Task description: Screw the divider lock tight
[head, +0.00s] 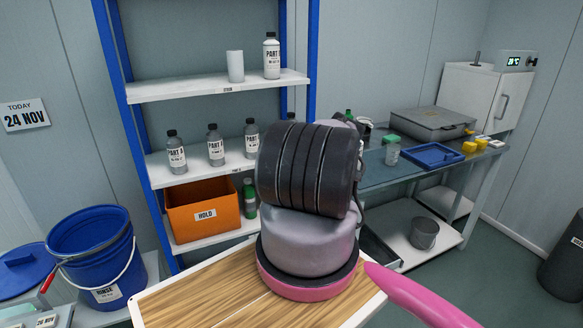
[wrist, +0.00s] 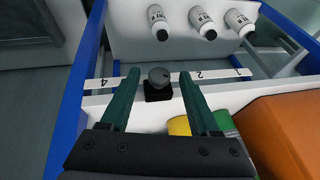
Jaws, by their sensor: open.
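The divider lock shows in the wrist view as a round dark grey knob (wrist: 159,76) on a black block (wrist: 158,92). It sits on a white strip (wrist: 103,83) marked with the numbers 4, 2 and 1, between the 4 and the 2. My gripper (wrist: 159,74) has its two green fingers apart, one on each side of the knob. A gap shows between each finger and the knob, so it holds nothing. How deep the fingertips reach past the knob I cannot tell. In the head view my arm hides the gripper and the knob.
An orange bin labelled HOLD (head: 203,210) stands on the blue-posted rack; it fills the lower right of the wrist view (wrist: 285,130). Yellow (wrist: 179,125) and green (wrist: 224,122) items lie close to my right finger. Several bottles (head: 215,145) stand on the shelf.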

